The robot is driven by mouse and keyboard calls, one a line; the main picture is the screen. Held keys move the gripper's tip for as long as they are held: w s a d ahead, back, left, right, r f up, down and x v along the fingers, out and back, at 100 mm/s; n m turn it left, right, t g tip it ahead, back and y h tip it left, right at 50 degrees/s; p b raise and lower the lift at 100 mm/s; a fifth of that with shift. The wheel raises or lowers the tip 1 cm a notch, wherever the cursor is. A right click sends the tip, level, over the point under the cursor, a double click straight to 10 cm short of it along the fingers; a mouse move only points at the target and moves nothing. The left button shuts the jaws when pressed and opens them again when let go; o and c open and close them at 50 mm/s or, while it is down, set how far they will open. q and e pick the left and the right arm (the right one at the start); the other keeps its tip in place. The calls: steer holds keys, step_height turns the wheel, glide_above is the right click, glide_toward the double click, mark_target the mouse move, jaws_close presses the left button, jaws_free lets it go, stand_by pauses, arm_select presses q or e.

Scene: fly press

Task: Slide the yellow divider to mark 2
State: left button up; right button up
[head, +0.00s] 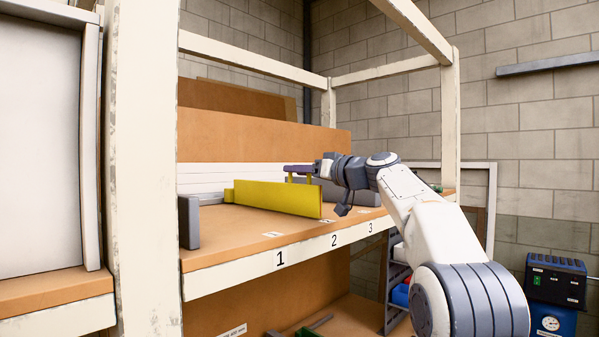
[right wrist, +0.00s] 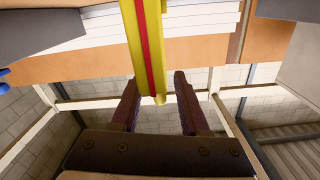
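The yellow divider (head: 272,196) stands upright on the orange shelf, its front end just left of the small white tag (head: 326,221) behind the printed number 2 (head: 334,241). In the right wrist view the divider (right wrist: 137,40), with a red stripe along its edge, reaches down between the fingertips. My right gripper (head: 300,174) is at the top of the divider's front end. In the wrist view its fingers (right wrist: 154,90) are apart, one on each side of the divider, with gaps visible. My left gripper is not in view.
Numbers 1 (head: 280,257) and 3 (head: 370,228) are on the shelf's front edge. A dark grey upright block (head: 188,222) stands at the shelf's left. A grey object (head: 362,196) lies right of the divider. White posts (head: 142,170) frame the shelf.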

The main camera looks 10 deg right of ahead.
steer(key=shift+s+d+f+b, duration=0.15)
steer(key=shift+s+d+b, duration=0.15)
steer(key=shift+s+b, duration=0.15)
steer(key=b+v, duration=0.5)
steer(key=v, duration=0.4)
steer(key=shift+s+d, duration=0.15)
